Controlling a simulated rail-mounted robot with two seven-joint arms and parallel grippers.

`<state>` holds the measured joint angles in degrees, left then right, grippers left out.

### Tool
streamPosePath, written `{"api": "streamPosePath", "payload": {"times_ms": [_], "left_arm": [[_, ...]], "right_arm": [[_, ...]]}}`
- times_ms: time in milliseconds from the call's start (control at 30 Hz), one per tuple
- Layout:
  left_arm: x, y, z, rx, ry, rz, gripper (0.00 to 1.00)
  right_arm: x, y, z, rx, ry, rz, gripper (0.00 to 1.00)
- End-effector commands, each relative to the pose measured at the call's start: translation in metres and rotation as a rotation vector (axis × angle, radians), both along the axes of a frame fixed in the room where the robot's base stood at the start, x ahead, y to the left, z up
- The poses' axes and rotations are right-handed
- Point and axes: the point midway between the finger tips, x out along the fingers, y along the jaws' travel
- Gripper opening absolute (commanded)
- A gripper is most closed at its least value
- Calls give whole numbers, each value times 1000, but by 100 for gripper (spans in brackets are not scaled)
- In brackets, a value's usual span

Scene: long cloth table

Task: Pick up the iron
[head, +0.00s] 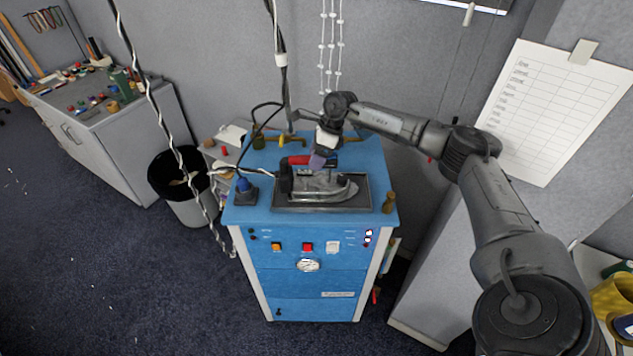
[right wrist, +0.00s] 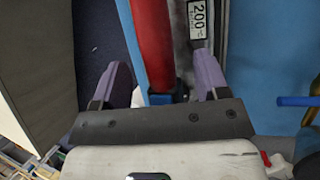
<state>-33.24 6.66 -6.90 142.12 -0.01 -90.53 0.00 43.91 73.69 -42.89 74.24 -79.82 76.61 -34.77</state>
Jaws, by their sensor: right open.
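The iron (head: 322,186) has a grey body and a red handle. It lies on a dark tray (head: 308,208) on top of a blue cabinet. My right gripper (head: 318,162) is over the iron at its handle, and the arm hides part of it. In the right wrist view the gripper (right wrist: 163,66) is open, with its two purple fingers spread. The red handle (right wrist: 152,42) shows between the fingers, nearer the left one, with visible gaps on both sides. A grey part of the iron with a "200" label shows beside the handle. My left gripper is not in view.
The blue cabinet (head: 312,285) has buttons and a gauge on its front. A blue-topped item (head: 243,186) stands left of the tray and a small brass piece (head: 389,203) stands right. Cables hang near the cabinet. A bin (head: 183,203) stands at left. Open carpet lies front left.

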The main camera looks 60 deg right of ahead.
Motion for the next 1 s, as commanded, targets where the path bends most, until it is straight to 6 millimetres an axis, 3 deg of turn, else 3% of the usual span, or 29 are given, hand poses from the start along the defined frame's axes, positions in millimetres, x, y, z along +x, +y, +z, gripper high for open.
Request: {"api": "streamPosePath", "payload": {"times_ms": [200,433,1000], "left_arm": [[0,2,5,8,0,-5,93],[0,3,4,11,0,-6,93],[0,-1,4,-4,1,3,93]], "right_arm": [[3,5,-13,0,0,0,68],[4,5,-14,-1,0,0,68],[3,5,-13,0,-1,0,13]]}}
